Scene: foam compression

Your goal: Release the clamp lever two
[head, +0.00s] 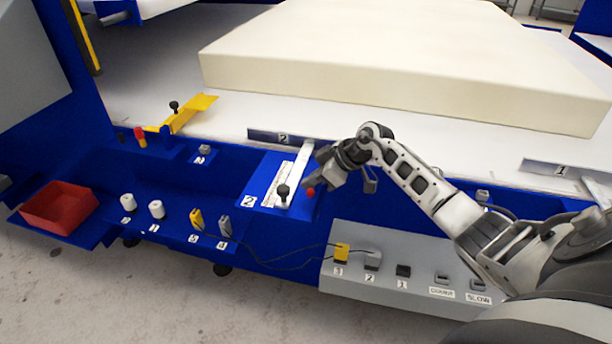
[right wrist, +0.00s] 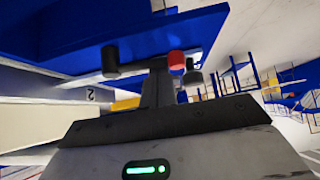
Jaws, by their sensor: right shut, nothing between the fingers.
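Clamp lever two (head: 296,170) is a pale bar with a black ball knob (head: 283,191), on a blue plate labelled 2 beside a white scale. A red knob (head: 310,192) sits just right of the lever. My right gripper (head: 328,165) is shut and empty, just right of the lever bar and above the red knob; I cannot tell whether it touches the bar. In the right wrist view my shut fingers (right wrist: 160,85) point toward the blue panel. A red knob (right wrist: 176,60) shows close beside their tips, and a black knob (right wrist: 110,62) to their left. My left gripper is not in view.
A large cream foam block (head: 400,60) lies on the white table behind. A grey panel with numbered plugs (head: 400,275) stands in front, with cables running left. A red bin (head: 60,205) and white spools (head: 127,202) are at the left. A yellow lever (head: 190,112) is further back.

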